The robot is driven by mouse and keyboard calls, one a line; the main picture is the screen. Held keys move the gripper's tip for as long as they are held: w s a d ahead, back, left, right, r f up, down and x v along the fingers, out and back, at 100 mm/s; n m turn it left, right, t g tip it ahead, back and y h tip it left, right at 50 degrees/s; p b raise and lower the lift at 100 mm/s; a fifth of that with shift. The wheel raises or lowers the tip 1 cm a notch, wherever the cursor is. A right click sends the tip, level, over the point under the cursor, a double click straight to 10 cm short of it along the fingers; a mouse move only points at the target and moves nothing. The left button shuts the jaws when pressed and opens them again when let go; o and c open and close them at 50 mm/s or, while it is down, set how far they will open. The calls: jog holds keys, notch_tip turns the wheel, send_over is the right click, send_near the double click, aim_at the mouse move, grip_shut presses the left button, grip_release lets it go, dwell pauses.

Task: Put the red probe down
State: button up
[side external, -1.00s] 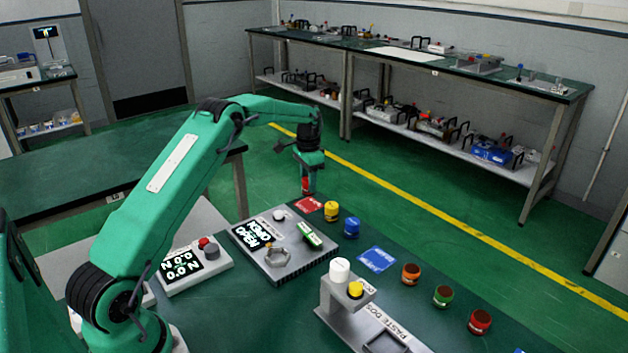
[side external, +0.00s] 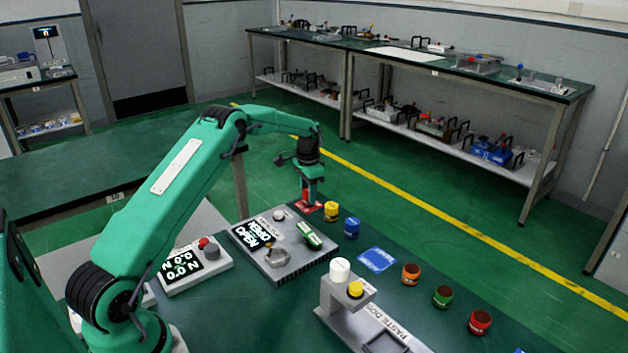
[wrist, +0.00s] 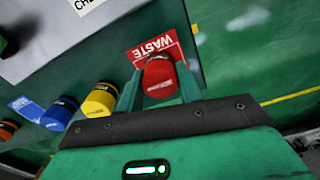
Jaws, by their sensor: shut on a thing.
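The red probe (wrist: 158,77) is a short red cylinder between my gripper's fingers (wrist: 160,88) in the wrist view. My gripper (side external: 311,196) is shut on it, pointing down at the red card in the side view. The red card (wrist: 150,48), marked WASTE, lies flat on the bench beside the probe in the wrist view. The card's red (side external: 303,207) also shows below my gripper in the side view. The probe is hard to separate from the card there, and I cannot tell whether it touches it.
A yellow pot (side external: 331,211) and a blue pot (side external: 351,227) stand just right of my gripper. The grey generator box (side external: 290,262) is at the front left. A blue card (side external: 377,260) and several coloured pots are farther right. The bench edge is close behind the red card.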

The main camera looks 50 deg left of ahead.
jog(key=shift+f, duration=0.15)
jog(key=o, duration=1.1)
jog(key=shift+c, duration=0.2)
notch_tip(320, 180, up, 12)
jog(key=shift+r, duration=0.2)
